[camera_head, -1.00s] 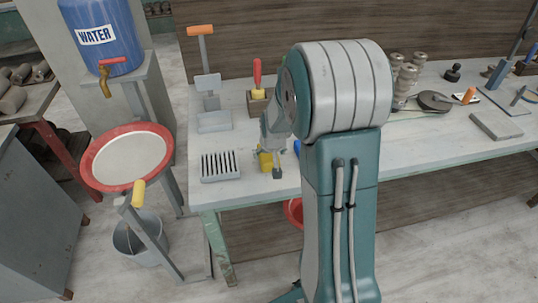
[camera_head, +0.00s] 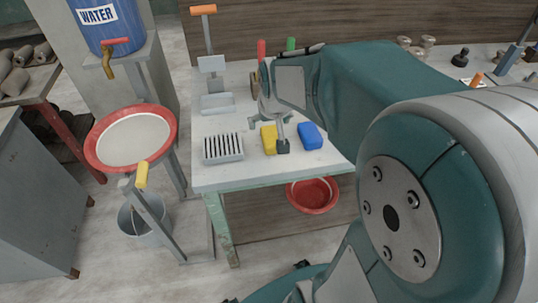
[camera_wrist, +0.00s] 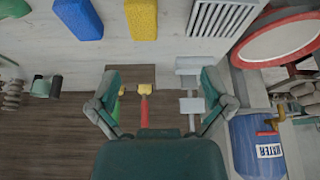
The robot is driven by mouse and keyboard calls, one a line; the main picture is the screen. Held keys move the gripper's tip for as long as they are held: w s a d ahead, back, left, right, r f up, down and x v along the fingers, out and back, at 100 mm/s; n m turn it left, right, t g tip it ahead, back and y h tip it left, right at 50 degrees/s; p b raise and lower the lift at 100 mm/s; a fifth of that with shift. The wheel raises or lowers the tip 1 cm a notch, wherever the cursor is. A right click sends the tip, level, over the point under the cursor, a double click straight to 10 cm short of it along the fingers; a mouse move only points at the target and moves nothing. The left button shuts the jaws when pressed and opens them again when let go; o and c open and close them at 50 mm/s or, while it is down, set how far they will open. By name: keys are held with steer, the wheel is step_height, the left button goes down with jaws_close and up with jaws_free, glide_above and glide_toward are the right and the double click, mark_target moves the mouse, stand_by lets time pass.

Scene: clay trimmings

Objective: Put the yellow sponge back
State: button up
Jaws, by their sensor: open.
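The yellow sponge (camera_head: 268,139) lies on the grey-white worktop near its front edge, between the slotted grey rack (camera_head: 223,148) and the blue sponge (camera_head: 310,136). In the wrist view the yellow sponge (camera_wrist: 141,20) is at the top, with the blue sponge (camera_wrist: 78,18) to its left and the slotted rack (camera_wrist: 222,20) to its right. My gripper (camera_head: 268,132) is over the worktop by the yellow sponge, and one dark fingertip overlaps the sponge's right side in the head view. In the wrist view my gripper (camera_wrist: 160,82) is open, with nothing between its fingers.
A red-handled tool (camera_head: 261,49) and a green-handled tool (camera_head: 291,44) stand at the back. An orange-handled tool (camera_head: 203,10) stands behind the rack. A red-rimmed basin (camera_head: 168,122) is left of the table. A red bowl (camera_head: 313,194) sits below the worktop.

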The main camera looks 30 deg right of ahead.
steer(key=s+a+r+n, duration=0.1)
steer(key=s+a+r, duration=0.2)
steer(key=s, duration=0.5)
steer(key=s+a+r+n+t+y, duration=0.1)
steer(key=s+a+r, duration=0.2)
steer(key=s+a, duration=0.3)
steer(key=shift+s, duration=1.2)
